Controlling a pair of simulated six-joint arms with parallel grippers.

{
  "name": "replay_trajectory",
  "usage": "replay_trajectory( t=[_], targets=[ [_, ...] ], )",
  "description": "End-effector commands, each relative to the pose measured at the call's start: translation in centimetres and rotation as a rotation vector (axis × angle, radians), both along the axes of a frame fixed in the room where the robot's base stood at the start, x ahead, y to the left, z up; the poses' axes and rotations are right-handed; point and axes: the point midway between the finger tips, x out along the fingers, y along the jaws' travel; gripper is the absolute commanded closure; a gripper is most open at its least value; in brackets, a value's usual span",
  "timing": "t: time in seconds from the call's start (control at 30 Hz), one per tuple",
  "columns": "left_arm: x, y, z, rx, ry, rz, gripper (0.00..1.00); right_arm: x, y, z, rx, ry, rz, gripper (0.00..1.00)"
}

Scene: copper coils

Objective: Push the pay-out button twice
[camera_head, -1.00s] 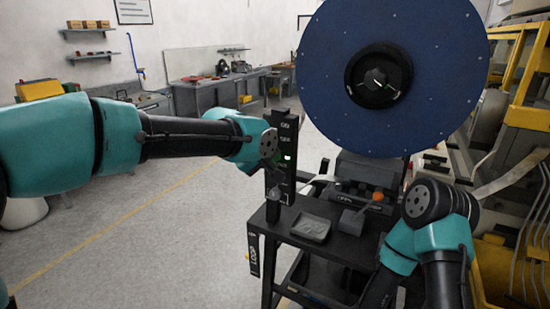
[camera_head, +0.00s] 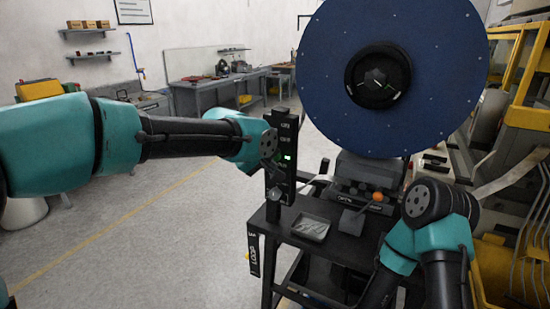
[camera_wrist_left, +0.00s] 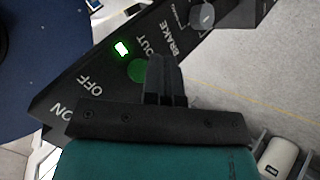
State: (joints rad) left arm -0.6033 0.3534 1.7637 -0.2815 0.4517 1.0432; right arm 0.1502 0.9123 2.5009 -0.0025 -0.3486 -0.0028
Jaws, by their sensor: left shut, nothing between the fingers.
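The black control panel (camera_head: 283,125) stands upright, with a lit green light on it. In the left wrist view its face carries the words ON, OFF, OUT and BRAKE. A round green button (camera_wrist_left: 138,71) sits by OUT, with a bright lit green lamp (camera_wrist_left: 122,48) beside it. My left gripper (camera_wrist_left: 164,62) is shut and empty, its fingertips beside the green button and partly covering it; I cannot tell whether they touch. In the head view the left gripper (camera_head: 270,165) is at the panel, its tips hard to make out. My right gripper is not visible; only its arm shows.
A large blue reel (camera_head: 420,45) with a black hub stands right of the panel. A black stand (camera_head: 330,252) below holds a grey tray (camera_head: 311,227) and an orange knob (camera_head: 377,196). A round dial or knob (camera_wrist_left: 202,16) sits by BRAKE. Open floor lies left.

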Motion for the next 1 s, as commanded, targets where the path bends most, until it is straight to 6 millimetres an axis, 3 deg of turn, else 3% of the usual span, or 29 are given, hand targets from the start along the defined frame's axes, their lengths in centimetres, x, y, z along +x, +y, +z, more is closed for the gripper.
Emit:
replay_trajectory(
  t=[1.0],
  targets=[
    [0.89, -0.54, -0.01, 0.000, 0.000, 0.000, 1.00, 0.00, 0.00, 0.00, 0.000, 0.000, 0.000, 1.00]
  ],
)
